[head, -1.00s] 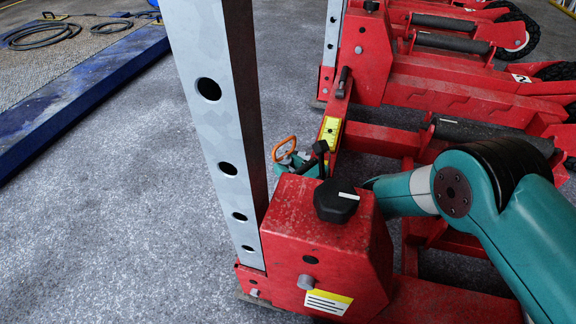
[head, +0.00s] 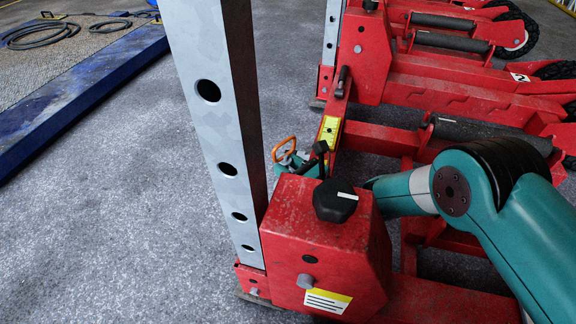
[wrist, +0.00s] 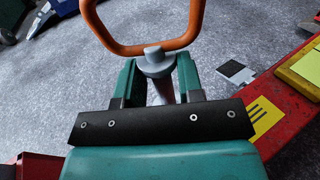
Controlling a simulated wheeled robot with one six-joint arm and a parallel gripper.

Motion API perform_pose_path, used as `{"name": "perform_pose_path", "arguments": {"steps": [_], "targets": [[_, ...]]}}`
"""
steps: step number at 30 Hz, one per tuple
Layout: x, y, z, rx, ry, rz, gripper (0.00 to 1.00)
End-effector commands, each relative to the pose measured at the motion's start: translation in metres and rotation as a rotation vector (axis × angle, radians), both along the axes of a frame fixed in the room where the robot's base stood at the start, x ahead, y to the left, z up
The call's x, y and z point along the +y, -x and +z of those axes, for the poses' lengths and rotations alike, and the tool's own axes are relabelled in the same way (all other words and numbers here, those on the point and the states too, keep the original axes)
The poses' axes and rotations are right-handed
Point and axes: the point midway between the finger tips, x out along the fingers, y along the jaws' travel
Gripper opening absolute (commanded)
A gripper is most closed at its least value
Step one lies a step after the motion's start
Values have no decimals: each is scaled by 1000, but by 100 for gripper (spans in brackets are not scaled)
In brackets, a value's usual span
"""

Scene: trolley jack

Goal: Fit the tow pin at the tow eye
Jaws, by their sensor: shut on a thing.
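The tow pin shows in the wrist view as a grey collared head (wrist: 156,60) with an orange loop handle (wrist: 126,50). My gripper (wrist: 158,84) is shut on the pin just below its collar, and the loop stands out beyond the fingers. The lower pin is mostly hidden by the gripper. In the head view the orange loop (head: 276,152) and part of my gripper (head: 302,164) show behind the red post base. I cannot make out the tow eye for certain in either view.
A grey perforated post (head: 215,120) rises from a red housing (head: 325,245) with a black knob (head: 336,200), close in front of my gripper. A red frame with a yellow label (head: 330,131) lies behind. Open floor (head: 110,220) is at left, beside a blue-edged platform (head: 80,100).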

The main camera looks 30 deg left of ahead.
Motion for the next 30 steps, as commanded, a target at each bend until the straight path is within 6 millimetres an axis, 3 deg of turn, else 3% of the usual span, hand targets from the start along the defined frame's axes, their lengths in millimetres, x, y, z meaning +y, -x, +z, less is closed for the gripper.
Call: {"name": "perform_pose_path", "arguments": {"steps": [30], "targets": [[0, 0, -4, 0, -2, 0, 1]]}}
